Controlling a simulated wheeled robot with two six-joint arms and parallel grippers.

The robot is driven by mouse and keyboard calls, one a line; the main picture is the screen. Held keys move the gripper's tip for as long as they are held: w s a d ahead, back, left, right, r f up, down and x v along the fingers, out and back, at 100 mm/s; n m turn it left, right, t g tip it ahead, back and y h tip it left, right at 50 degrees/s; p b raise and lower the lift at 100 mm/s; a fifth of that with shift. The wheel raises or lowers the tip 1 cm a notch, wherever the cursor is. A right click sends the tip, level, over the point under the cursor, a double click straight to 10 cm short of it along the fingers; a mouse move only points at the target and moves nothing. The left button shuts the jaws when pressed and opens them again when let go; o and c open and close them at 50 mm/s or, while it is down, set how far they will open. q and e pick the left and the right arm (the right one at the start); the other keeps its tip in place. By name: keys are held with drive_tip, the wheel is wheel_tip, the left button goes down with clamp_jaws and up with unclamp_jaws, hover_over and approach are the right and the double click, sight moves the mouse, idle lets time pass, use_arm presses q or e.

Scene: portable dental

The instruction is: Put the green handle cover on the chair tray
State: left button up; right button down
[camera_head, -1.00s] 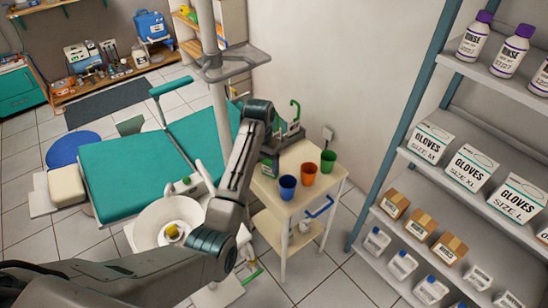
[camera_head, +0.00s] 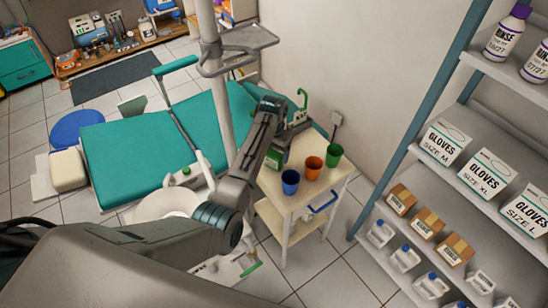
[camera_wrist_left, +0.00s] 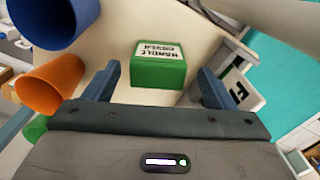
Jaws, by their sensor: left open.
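The green handle cover (camera_wrist_left: 160,72), a block with a white label on top, sits on the small cream cart (camera_wrist_left: 222,30) in the left wrist view. My left gripper (camera_wrist_left: 158,76) is open, with one dark finger on each side of the cover and no visible grip on it. In the head view, the left gripper (camera_head: 277,148) reaches down over the cart's left side, and the arm hides part of that area. The chair tray (camera_head: 240,50) is a grey tray on the pole beside the teal dental chair (camera_head: 135,160). My right gripper is not in view.
Blue (camera_head: 290,182), orange (camera_head: 313,168) and green (camera_head: 333,155) cups stand on the cart close to the gripper. A stocked shelf (camera_head: 408,150) is at the right. The chair tray's top looks clear.

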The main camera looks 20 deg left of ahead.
sight(274, 154)
use_arm(q)
drive_tip(key=shift+d+f, duration=0.1)
drive_tip(key=shift+f, duration=1.6)
drive_tip(key=c, duration=1.1)
